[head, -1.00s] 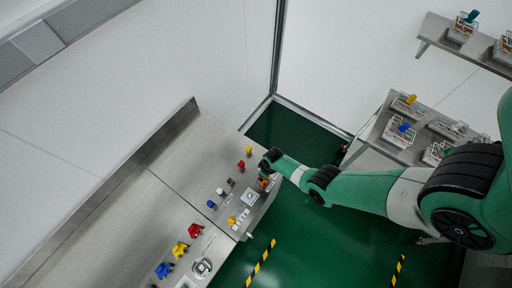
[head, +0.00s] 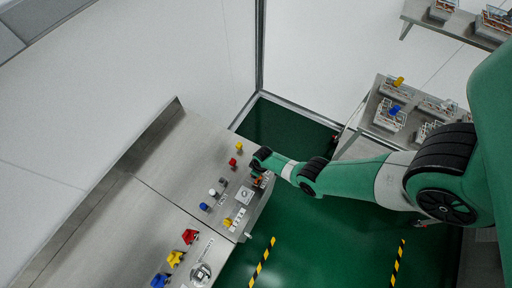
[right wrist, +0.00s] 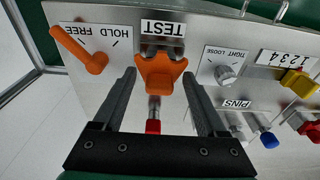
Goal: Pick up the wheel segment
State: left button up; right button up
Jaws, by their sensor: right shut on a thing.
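My right gripper (right wrist: 160,72) is shut on an orange knob (right wrist: 160,68) below the TEST label, one finger on each side. In the head view this gripper (head: 257,180) is small, at the far right end of the bench. No piece is clearly marked as the wheel segment. Red (head: 190,236), yellow (head: 175,258) and blue (head: 160,280) pieces stand in a row on the bench, beside a round metal part (head: 201,272); I cannot tell whether they are wheel segments. My left gripper is not in view.
An orange lever (right wrist: 82,50) by the HOLD and FREE labels and a grey TIGHT/LOOSE dial (right wrist: 226,75) flank the knob. A red-tipped pin (right wrist: 153,126) sits between the fingers. A side table (head: 385,135) holds several racks. The bench's left part is bare.

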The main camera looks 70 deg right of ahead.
grip_shut()
jog(key=shift+r, duration=0.1)
